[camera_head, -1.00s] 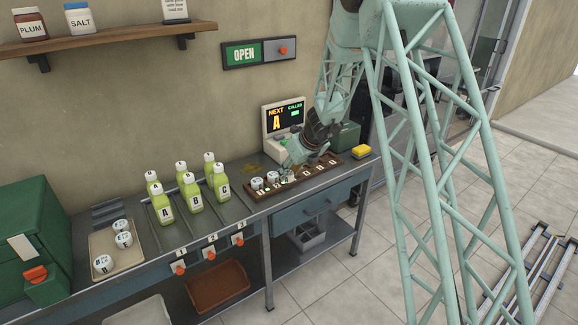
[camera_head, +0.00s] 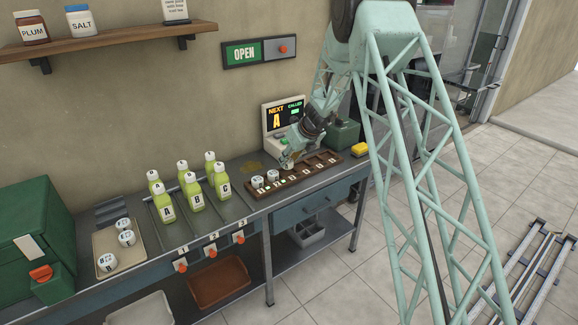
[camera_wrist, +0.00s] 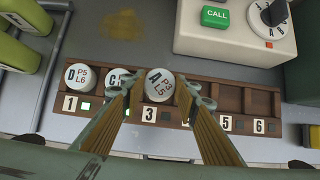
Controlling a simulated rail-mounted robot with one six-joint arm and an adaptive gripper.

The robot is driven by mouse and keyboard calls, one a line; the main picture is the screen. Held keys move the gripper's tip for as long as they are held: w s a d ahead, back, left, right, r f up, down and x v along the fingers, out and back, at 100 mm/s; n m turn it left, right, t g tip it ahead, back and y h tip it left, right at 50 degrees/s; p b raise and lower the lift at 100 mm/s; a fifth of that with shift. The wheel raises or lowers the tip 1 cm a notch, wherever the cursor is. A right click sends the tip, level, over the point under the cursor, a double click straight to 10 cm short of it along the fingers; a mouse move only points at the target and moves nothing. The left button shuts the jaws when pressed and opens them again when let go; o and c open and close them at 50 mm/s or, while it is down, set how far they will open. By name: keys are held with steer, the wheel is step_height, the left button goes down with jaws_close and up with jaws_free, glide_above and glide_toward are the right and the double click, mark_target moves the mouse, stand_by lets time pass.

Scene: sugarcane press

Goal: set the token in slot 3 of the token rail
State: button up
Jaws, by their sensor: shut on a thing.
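The token rail (camera_wrist: 229,98) is a brown wooden rack with numbered slots; it also shows in the head view (camera_head: 322,163). A white round token marked D P5 L6 (camera_wrist: 78,76) sits in slot 1. A token marked C (camera_wrist: 114,77) is at slot 2, partly hidden by my left finger. My gripper (camera_wrist: 161,95) is shut on a white token marked A P3 L5 (camera_wrist: 159,84), over slot 3, just above the number 3 label. Whether it touches the slot floor cannot be told. In the head view my gripper (camera_head: 288,161) is at the rail.
Behind the rail stands the order screen (camera_head: 284,118), whose base has a green CALL button (camera_wrist: 215,16) and a dial. Juice bottles (camera_head: 193,192) stand left of the rail. A tray (camera_head: 117,273) with several tokens lies farther left. A yellow sponge (camera_head: 360,149) is at right.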

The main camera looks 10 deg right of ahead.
mark_target(291, 162)
steer(key=shift+w, duration=0.15)
steer(key=shift+w+f, duration=0.15)
steer(key=shift+f, duration=0.05)
steer(key=shift+f+b, duration=0.9)
steer(key=shift+f, duration=0.75)
steer(key=shift+f, duration=0.1)
steer(key=o, duration=0.5)
steer(key=shift+o, duration=0.2)
